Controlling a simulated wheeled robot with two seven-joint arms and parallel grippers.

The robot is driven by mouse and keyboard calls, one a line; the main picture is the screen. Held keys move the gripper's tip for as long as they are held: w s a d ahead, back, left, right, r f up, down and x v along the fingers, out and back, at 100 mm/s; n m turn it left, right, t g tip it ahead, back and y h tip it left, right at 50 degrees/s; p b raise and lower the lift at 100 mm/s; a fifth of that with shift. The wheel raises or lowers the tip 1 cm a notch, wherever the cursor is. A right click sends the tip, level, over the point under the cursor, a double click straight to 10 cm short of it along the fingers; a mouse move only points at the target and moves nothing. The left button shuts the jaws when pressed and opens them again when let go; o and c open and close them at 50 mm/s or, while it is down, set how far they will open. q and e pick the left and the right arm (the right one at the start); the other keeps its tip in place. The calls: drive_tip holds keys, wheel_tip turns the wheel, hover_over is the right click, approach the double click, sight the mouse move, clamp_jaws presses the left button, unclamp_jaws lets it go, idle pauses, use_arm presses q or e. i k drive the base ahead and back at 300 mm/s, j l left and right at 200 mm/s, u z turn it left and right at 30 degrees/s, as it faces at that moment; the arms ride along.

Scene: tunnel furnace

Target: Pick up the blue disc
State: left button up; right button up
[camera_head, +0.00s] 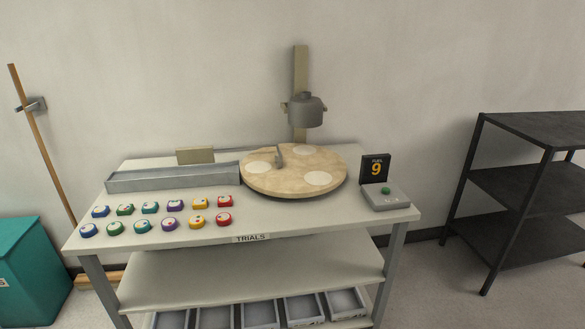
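Two small blue discs with pale tops are at the left end of two rows of coloured discs on the table's left front. One blue disc (101,212) is in the back row. The other blue disc (89,231) is in the front row, nearer the table's left edge. Each has a green disc on its right; the back row's green disc (125,210) and the front row's green disc (115,228) stand apart from the blue ones. Neither of my grippers is in view.
Teal, purple, yellow and red discs continue both rows rightward on the white table (310,219). Behind them is a grey metal trough (173,180). A round turntable (293,183) stands right of it, and a panel reading 9 (375,169) further right.

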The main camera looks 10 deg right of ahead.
sight(89, 230)
drive_tip(key=u, duration=0.3)
drive_tip(key=i+j+u, duration=0.1)
drive_tip(key=i+u, duration=0.65)
drive_tip(key=i, duration=0.1)
